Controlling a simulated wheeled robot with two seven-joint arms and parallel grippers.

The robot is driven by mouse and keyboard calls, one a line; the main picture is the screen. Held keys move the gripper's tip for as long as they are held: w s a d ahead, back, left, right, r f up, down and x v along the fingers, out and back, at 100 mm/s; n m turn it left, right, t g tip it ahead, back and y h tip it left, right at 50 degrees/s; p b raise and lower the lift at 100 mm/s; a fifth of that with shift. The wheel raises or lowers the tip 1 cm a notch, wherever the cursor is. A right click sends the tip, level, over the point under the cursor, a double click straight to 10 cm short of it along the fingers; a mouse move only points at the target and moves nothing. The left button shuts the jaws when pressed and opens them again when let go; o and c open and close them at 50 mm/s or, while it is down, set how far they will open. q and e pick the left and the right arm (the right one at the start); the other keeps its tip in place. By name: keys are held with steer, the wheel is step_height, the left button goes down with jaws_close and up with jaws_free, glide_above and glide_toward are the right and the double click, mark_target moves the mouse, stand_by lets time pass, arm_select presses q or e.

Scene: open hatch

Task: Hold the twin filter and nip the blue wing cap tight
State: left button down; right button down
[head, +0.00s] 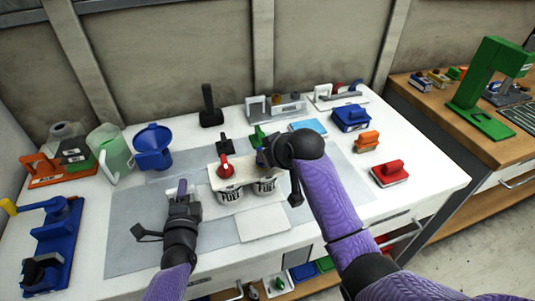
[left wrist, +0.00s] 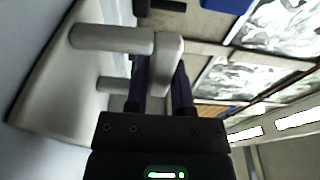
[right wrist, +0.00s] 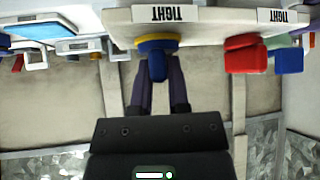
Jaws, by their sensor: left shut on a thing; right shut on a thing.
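The twin filter (head: 236,174) has a cream top and two white canisters labelled FUEL, and stands on the grey mat. A red wing cap (head: 226,166) is on its left half. My left gripper (head: 181,188) is at the filter's left side, shut on a pale grey handle (left wrist: 168,58) joined by two posts to a pale body. My right gripper (head: 268,150) is over the filter's right half. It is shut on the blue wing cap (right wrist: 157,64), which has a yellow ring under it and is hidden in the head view. TIGHT labels show in the right wrist view.
A blue funnel-like thing (head: 153,146) and a green jug (head: 111,153) stand at the left. A blue device (head: 55,238) is at the front left. Red (head: 390,173) and orange (head: 366,141) blocks sit at the right. A white sheet (head: 263,222) lies in front.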

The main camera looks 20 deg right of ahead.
steer(key=shift+a+m+h, duration=0.2)
steer(key=shift+m+h, duration=0.8)
steer(key=shift+m, duration=0.3)
steer(key=c, duration=0.6)
jaws_free()
steer(key=v, duration=1.2)
steer(key=shift+a, duration=0.2)
steer(key=shift+s, duration=0.1)
